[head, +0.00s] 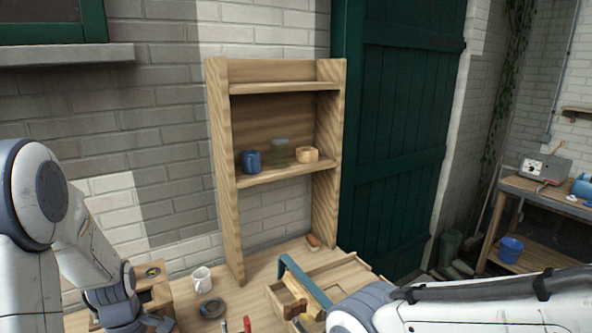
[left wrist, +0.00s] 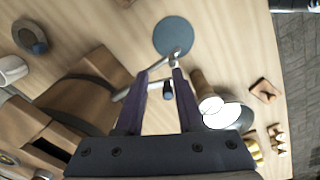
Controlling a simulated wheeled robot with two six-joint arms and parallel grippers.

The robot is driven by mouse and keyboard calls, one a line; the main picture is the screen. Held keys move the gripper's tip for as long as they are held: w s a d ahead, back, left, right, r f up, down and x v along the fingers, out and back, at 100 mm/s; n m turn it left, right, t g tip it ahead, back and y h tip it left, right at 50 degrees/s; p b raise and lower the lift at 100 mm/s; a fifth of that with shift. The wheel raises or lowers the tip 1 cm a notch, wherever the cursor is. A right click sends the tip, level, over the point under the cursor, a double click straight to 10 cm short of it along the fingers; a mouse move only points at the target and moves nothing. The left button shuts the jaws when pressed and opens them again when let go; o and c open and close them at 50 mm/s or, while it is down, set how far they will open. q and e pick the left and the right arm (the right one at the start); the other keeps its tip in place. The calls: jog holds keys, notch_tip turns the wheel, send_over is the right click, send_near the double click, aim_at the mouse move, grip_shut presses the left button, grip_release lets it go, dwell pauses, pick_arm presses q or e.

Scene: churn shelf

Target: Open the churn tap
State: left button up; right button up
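In the left wrist view a brown, curved wooden body (left wrist: 78,100), possibly the churn, lies left of my left gripper (left wrist: 161,74). A thin silver pipe (left wrist: 124,93) with a small dark blue end piece (left wrist: 168,91), possibly the tap, shows at the fingers. The fingers are apart, with the blue piece seen between them; contact cannot be told. A grey-blue disc (left wrist: 172,36) lies on the table beyond the fingertips. In the head view my left gripper (head: 158,322) is low at the left, partly cut off. My right gripper is out of frame; its arm enters from the right.
The wooden table (head: 185,315) holds a white mug (head: 202,280), a dark ring (head: 212,308) and an open wooden tray (head: 345,270). A shelf unit (head: 222,170) stands behind, holding a blue mug (head: 251,161) and a wooden cup (head: 307,154). In the wrist view a white-rimmed vessel (left wrist: 228,115) is close right.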

pick_arm(q)
jog(key=shift+r, duration=0.15)
notch_tip(320, 180, up, 7)
jog(key=p, duration=0.6)
dwell(0.3)
jog(key=shift+d, duration=0.1)
